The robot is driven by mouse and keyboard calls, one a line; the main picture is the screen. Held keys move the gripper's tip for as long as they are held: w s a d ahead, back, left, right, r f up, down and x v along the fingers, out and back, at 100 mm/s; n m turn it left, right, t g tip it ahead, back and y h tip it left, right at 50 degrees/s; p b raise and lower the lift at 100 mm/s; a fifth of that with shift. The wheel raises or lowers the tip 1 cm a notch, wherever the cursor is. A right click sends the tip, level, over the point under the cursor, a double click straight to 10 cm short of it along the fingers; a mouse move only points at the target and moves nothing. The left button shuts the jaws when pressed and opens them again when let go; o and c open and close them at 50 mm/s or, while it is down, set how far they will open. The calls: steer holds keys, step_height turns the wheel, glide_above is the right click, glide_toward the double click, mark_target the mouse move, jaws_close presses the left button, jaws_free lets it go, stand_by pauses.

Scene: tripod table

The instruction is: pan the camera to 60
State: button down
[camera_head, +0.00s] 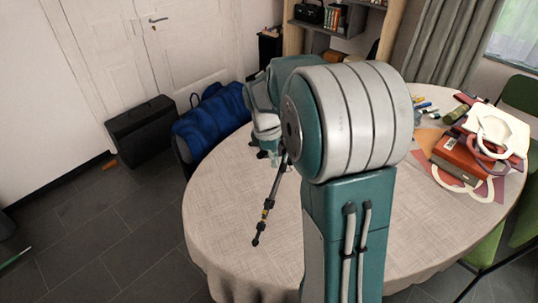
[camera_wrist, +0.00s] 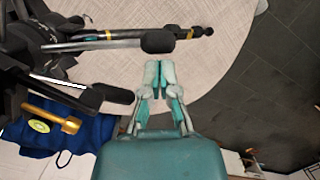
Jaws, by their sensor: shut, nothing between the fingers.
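In the head view one tripod leg (camera_head: 266,207) with a yellow band slants over the table; my arm hides most of the rest. I cannot make out a camera or any pan scale. My gripper (camera_wrist: 159,70) is shut and empty, its fingertips appearing just below the leg's rubber tip in the wrist view. I cannot tell whether they touch.
The round table (camera_head: 225,215) has a pale cloth. Books (camera_head: 462,155), a white bag (camera_head: 497,128) and pens lie at its right. A blue bag (camera_head: 210,120) and a black case (camera_head: 140,128) are beyond its left edge. Dark floor at left is mostly free.

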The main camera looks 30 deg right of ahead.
stand_by(0.3)
steer(key=shift+s+d+n, duration=0.3)
steer(key=shift+s+n, duration=0.05)
steer(key=shift+n, duration=0.05)
steer(key=shift+s+d+n, duration=0.75)
steer(key=shift+d+n, duration=0.05)
steer(key=s+d+n+t, duration=0.1)
steer(key=s+d+n, duration=0.2)
steer(key=d+n, duration=0.2)
steer(key=shift+d+n+h, duration=0.3)
steer(key=shift+d+n, duration=0.1)
steer(key=shift+d, duration=1)
